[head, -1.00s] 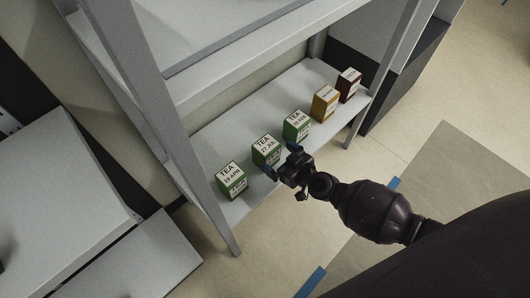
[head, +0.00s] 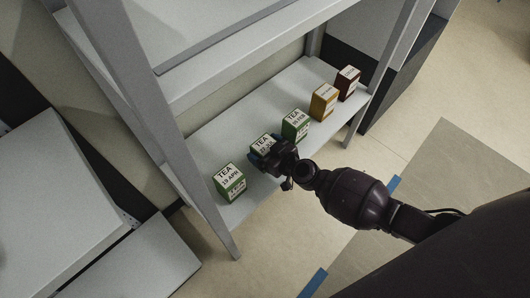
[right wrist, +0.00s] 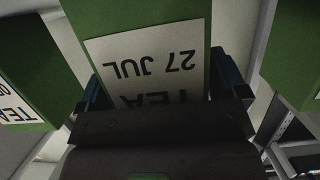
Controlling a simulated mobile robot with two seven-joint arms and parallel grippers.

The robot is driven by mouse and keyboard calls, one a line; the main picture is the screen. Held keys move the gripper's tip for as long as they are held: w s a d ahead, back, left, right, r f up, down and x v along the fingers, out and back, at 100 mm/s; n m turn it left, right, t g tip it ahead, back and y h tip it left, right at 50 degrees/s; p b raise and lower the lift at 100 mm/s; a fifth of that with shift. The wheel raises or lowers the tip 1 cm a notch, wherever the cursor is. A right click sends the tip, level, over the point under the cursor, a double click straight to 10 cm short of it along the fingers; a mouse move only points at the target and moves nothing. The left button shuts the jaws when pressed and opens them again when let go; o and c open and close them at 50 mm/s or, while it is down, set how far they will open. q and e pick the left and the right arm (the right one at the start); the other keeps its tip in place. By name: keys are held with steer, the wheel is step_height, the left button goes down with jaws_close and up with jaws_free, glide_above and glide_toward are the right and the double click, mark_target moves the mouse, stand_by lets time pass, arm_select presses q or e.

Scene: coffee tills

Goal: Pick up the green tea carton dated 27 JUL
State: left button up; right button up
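The green tea carton dated 27 JUL (head: 262,141) stands on the lower shelf, partly hidden by my right gripper (head: 272,153). In the right wrist view its white label reads 27 JUL upside down on the green carton (right wrist: 145,22). The blue-tipped fingers of my right gripper (right wrist: 160,85) are spread, one on each side of the carton. I see no clear squeeze on it. My left gripper is not in view.
A green carton dated 19 APR (head: 230,182) stands to the left, and another green carton (head: 295,125) to the right. Beyond are an orange box (head: 323,102) and a dark brown box (head: 347,84). The upper shelf (head: 230,75) and grey posts frame the space.

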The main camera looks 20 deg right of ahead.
steer(key=c, duration=0.8)
steer(key=shift+o, duration=0.2)
